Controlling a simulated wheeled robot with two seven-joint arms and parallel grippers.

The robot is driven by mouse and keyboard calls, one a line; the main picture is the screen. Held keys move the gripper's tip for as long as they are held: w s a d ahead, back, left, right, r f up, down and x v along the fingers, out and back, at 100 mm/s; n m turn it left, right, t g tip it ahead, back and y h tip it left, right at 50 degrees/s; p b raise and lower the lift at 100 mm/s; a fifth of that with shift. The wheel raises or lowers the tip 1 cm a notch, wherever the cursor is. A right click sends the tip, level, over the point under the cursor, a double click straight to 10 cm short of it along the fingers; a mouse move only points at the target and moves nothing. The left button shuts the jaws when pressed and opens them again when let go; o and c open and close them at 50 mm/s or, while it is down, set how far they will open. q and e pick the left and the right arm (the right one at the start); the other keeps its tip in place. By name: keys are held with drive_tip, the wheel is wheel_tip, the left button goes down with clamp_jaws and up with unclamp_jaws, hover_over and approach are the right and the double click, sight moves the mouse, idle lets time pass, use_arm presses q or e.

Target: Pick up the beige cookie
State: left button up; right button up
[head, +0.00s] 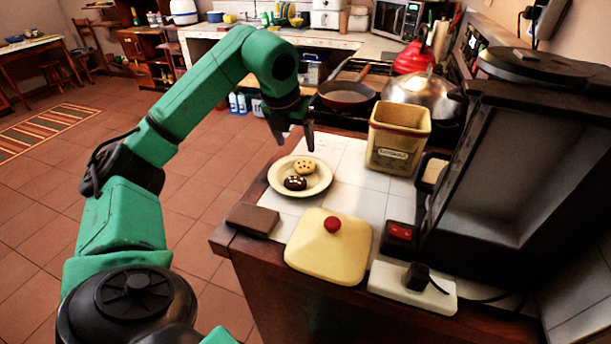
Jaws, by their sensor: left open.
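The beige cookie (306,167) lies on a cream plate (318,188) on the tiled counter. A dark cookie (295,183) with pale spots lies on the same plate, just in front of the beige one. My left gripper (294,143) is open and points down above the plate's back edge, close behind and above the beige cookie. Nothing shows between its fingers. My right gripper is not in view.
A cream canister (398,140) stands right of the plate. Its yellow lid (328,250) with a red knob and a brown block (252,220) lie in front. A pan (346,95) and kettle (420,92) sit behind. A dark appliance (520,160) fills the right.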

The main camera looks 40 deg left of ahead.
sight(303, 168)
use_arm(q)
drive_tip(key=p+x, duration=0.2)
drive_tip(key=x, duration=0.9)
drive_tip(key=shift+w+a+f, duration=0.1)
drive_tip(key=shift+w+a, duration=0.05)
drive_tip(key=shift+a, duration=0.05)
drive_tip(key=shift+w+a+f, duration=0.1)
drive_tip(key=shift+w+f, duration=0.1)
drive_tip(key=shift+f, duration=0.2)
drive_tip(key=shift+r, duration=0.1)
drive_tip(key=c, duration=1)
